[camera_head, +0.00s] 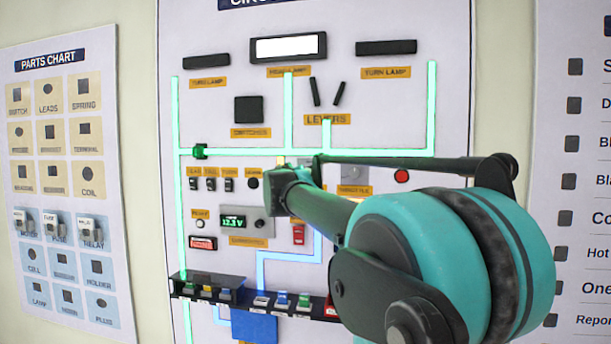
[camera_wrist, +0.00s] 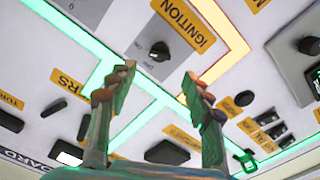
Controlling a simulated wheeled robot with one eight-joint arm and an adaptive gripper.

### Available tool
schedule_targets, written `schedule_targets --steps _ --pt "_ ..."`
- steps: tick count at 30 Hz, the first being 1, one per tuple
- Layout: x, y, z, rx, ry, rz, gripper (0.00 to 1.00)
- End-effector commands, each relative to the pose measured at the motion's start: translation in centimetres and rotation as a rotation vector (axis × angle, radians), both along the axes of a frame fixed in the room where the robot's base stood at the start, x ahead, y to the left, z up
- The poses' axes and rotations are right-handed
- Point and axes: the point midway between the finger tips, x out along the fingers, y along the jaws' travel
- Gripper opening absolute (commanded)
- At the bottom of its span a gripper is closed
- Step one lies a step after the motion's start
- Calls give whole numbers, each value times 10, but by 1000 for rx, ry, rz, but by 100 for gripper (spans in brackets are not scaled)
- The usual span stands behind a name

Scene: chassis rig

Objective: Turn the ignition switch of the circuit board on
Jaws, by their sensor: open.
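The circuit board (camera_head: 225,130) stands upright on the wall, with glowing green lines. In the wrist view, the ignition switch (camera_wrist: 160,51) is a small dark round knob with a raised grip on a grey plate, beside its yellow IGNITION label (camera_wrist: 182,22). My gripper (camera_wrist: 158,75) is open and empty. Its two teal and brown fingers point toward the knob, which shows just beyond and between the fingertips. I cannot tell whether a finger touches the board. In the head view, my arm hides the ignition switch and most of my gripper.
A dark rail with several coloured switches (camera_head: 245,298) juts out below. A digital voltmeter (camera_head: 233,221), a red button (camera_head: 402,176) and small toggle switches (camera_wrist: 271,126) are nearby on the board. A parts chart (camera_head: 55,130) hangs at left, a text panel (camera_head: 572,120) at right.

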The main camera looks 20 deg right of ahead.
Motion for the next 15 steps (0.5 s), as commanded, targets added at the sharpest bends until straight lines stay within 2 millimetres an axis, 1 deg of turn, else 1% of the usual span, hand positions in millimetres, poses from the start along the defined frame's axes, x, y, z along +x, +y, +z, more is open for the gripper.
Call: schedule_targets --steps 1,3,6,15 --pt "-7 5 0 0 0 2 50" --pt "-14 10 0 0 0 1 50" --pt "-21 14 0 0 0 1 50" --pt "-25 17 0 0 0 0 50"
